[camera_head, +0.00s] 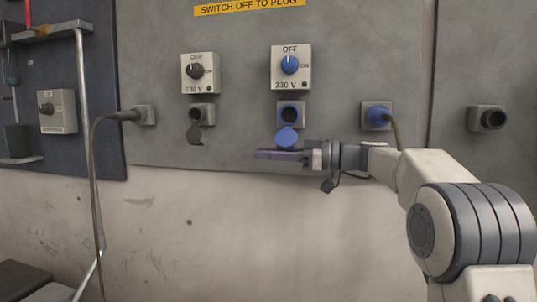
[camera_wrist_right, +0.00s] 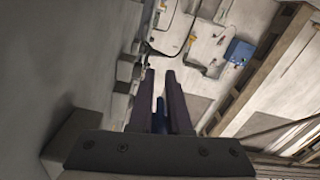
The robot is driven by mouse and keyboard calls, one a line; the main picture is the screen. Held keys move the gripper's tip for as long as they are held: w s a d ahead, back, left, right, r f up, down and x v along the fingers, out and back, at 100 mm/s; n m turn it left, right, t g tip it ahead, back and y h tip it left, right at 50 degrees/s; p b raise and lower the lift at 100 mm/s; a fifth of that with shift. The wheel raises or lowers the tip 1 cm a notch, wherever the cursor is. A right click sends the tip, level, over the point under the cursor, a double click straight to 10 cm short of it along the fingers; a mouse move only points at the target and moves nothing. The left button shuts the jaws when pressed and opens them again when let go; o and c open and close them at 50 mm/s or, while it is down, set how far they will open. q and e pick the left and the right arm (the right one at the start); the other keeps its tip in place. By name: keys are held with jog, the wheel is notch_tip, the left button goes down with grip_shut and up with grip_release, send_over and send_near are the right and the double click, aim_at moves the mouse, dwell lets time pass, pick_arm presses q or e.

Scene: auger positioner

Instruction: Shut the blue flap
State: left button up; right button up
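The blue flap (camera_head: 287,137) hangs open below the blue socket (camera_head: 291,114), whose round opening is uncovered. My right gripper (camera_head: 262,155) comes in from the right, just below the flap, its purple fingers pointing left along the wall. In the right wrist view the two fingers of the gripper (camera_wrist_right: 160,76) stand apart. A blue piece (camera_wrist_right: 159,118), seemingly the flap, shows in the gap between them. I cannot tell whether the fingers touch it. My left gripper is not in view.
Above the socket is a switch box with a blue knob (camera_head: 290,65). A dark socket (camera_head: 201,114) with a hanging dark flap (camera_head: 195,135) is to the left. The wall below is bare.

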grip_shut()
jog(key=shift+s+a+r+m+b, duration=0.15)
jog(key=shift+s+r+m, duration=0.25)
jog(key=shift+m, duration=0.75)
jog(key=shift+s+a+r+m+b, duration=0.1)
jog(key=shift+s+r+m, duration=0.35)
jog(key=shift+m, duration=0.65)
jog(key=shift+s+a+r+m+b, duration=0.15)
jog(key=shift+s+r+m, duration=0.25)
jog(key=shift+m, duration=0.75)
jog(key=o, duration=0.6)
grip_release()
jog(key=shift+c, duration=0.2)
